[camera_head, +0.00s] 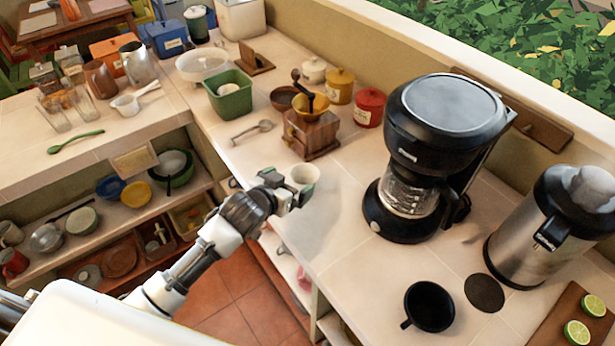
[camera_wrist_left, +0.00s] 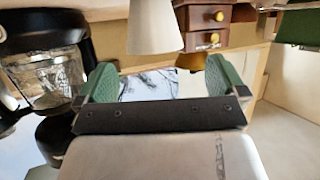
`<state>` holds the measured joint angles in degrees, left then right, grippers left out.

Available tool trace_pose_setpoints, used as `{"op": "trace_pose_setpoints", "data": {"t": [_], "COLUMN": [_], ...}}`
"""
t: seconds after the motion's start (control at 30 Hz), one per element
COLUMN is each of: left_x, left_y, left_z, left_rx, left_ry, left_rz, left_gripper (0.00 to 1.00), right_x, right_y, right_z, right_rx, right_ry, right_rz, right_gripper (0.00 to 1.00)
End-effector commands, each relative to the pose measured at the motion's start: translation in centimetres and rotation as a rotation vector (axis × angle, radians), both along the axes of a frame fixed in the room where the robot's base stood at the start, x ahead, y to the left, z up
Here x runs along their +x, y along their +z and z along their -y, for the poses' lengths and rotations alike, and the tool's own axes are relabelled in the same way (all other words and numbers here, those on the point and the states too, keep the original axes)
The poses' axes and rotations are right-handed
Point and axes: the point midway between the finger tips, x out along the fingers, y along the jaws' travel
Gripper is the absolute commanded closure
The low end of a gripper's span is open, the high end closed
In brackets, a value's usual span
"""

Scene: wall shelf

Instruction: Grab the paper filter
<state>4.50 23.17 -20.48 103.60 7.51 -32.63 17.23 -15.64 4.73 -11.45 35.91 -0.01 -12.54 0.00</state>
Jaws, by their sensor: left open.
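The paper filter (camera_head: 305,174) is a small, pale, cup-shaped piece near the front edge of the tiled counter. It also shows in the left wrist view (camera_wrist_left: 155,28) as a white tapered shape at the top, beyond the fingertips and roughly midway between them. My left gripper (camera_head: 296,192) is right in front of it and hides part of it in the head view. Its green-padded fingers (camera_wrist_left: 160,78) are spread apart with nothing between them. I cannot tell exactly how large the gap to the filter is. My right gripper is in neither view.
A black coffee maker (camera_head: 440,145) stands to the right. A wooden grinder (camera_head: 312,138) stands behind the filter, with a red canister (camera_head: 369,108) beyond. The counter between filter and coffee maker is clear.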

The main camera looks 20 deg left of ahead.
Motion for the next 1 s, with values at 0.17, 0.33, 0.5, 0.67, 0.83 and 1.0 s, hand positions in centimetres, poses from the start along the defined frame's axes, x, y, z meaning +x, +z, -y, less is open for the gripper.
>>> {"op": "trace_pose_setpoints", "data": {"t": [0.17,0.33,0.5,0.67,0.83,1.0], "left_x": [1.5,2.8,4.9,5.9,6.1,6.0], "left_y": [-0.6,-0.9,-1.9,-2.5,-2.6,-2.6], "left_z": [0.5,1.2,2.1,2.4,2.4,2.4], "left_rx": [0.0,-0.002,0.0,0.001,0.0,0.001], "left_ry": [0.0,0.0,0.0,-0.001,-0.001,-0.001], "left_rz": [0.0,-0.001,0.0,0.0,0.001,0.0], "left_gripper": [0.0,0.0,0.0,0.0,0.0,0.12], "right_x": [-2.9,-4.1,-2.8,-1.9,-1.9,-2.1], "right_y": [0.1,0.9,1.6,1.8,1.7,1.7], "right_z": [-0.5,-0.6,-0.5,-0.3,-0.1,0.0], "right_rx": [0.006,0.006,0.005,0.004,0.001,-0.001], "right_ry": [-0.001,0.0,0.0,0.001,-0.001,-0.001], "right_rz": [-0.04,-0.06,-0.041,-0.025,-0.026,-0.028], "right_gripper": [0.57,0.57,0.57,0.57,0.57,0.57]}}
